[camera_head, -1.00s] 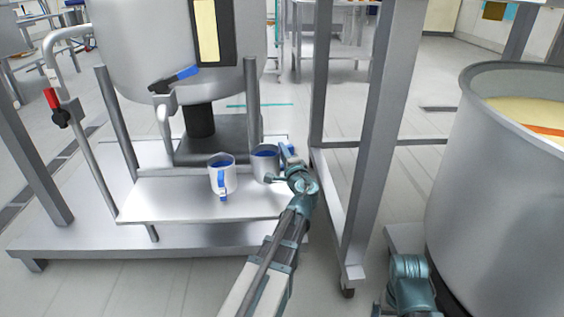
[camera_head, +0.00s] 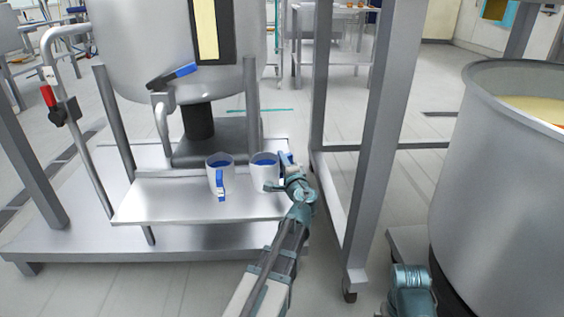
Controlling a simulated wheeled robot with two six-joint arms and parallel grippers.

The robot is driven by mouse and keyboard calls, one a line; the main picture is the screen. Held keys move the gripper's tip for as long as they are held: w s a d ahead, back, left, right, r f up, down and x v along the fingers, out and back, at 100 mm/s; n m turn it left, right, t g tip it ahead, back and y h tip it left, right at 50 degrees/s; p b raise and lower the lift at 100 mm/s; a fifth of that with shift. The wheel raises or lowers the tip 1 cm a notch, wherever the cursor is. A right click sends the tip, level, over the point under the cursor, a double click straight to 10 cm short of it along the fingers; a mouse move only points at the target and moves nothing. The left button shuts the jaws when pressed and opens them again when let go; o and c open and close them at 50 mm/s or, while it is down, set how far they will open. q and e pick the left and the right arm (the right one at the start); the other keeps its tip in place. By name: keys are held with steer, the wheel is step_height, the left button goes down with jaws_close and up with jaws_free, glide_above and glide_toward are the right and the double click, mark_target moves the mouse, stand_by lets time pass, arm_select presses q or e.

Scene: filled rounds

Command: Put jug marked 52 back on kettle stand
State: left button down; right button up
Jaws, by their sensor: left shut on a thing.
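Two white jugs with blue insides are at the kettle stand (camera_head: 160,205), a steel shelf below the large kettle. The left jug (camera_head: 213,181) stands upright on the shelf, its blue handle facing me. The right jug (camera_head: 262,175) is upright beside it, near the shelf's right end. My left gripper (camera_head: 284,174) is shut on the right jug at its right side, with a bit of blue showing at the fingers. I cannot read a number on either jug, nor tell if the right jug's base touches the shelf. My right arm shows at the bottom right; its gripper is not visible.
The large steel kettle (camera_head: 130,60) with a blue-handled valve (camera_head: 172,76) stands over the shelf. A steel frame post (camera_head: 372,150) rises close to the right of my left gripper. A big filled pot (camera_head: 490,190) stands at the right. The shelf's left part is clear.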

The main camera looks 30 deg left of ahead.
arm_select(q)
steer(key=c, duration=0.8)
jaws_free()
steer(key=shift+o, duration=0.2)
steer(key=shift+r+p, duration=0.2)
steer(key=shift+p, duration=0.15)
steer(key=v, duration=1.2)
